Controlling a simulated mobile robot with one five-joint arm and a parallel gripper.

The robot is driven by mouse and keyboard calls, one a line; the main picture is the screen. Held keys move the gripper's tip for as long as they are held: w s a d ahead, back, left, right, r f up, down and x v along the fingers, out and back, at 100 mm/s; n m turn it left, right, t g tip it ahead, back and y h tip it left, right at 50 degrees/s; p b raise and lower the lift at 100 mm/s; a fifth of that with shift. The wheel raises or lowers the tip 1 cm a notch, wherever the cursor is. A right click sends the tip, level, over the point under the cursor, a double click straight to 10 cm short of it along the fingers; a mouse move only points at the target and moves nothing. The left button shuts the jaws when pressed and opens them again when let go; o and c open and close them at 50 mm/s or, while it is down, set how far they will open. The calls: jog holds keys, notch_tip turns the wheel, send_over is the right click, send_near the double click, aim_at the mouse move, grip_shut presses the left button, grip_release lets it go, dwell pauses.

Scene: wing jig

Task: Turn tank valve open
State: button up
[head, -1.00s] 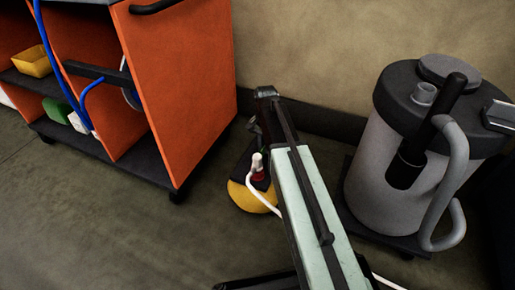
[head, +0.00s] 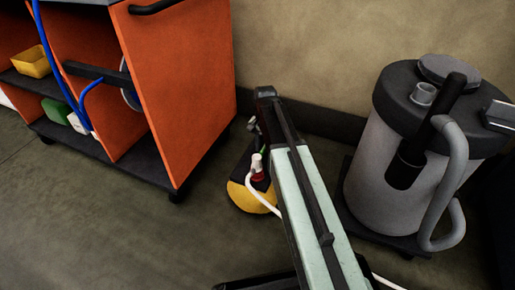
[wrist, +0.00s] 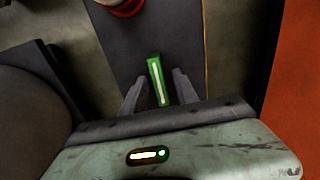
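A yellow and dark low object (head: 247,196), perhaps the tank, stands on the floor beside my arm. A red part with a white top (head: 257,172) sits on it, and my arm hides much of it. In the wrist view, a green bar with a pale stripe (wrist: 158,82), which looks like the valve handle, stands over a dark surface (wrist: 148,37). My gripper (wrist: 159,80) is open, with one finger on each side of the green bar and visible gaps. A red round part (wrist: 122,6) shows at the top edge.
An orange cart (head: 182,85) with shelves stands at the left. A large grey canister (head: 380,185) with a hose (head: 457,160) stands close at the right. The wall (head: 330,50) is behind. Open floor (head: 100,225) lies at the front left.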

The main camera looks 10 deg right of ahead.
aim_at(264, 146)
notch_tip(264, 146, up, 8)
jog(key=p, duration=0.8)
jog(key=shift+f, duration=0.1)
jog(key=shift+r, duration=0.3)
jog(key=s+a+r+n+p, duration=0.3)
jog(key=s+r+n+p, duration=0.55)
jog(key=s, duration=0.65)
notch_tip(264, 146, up, 39)
jog(key=m+p, duration=0.1)
jog(key=p, duration=3.8)
jog(key=shift+w+r+p, duration=0.15)
jog(key=shift+p, duration=0.25)
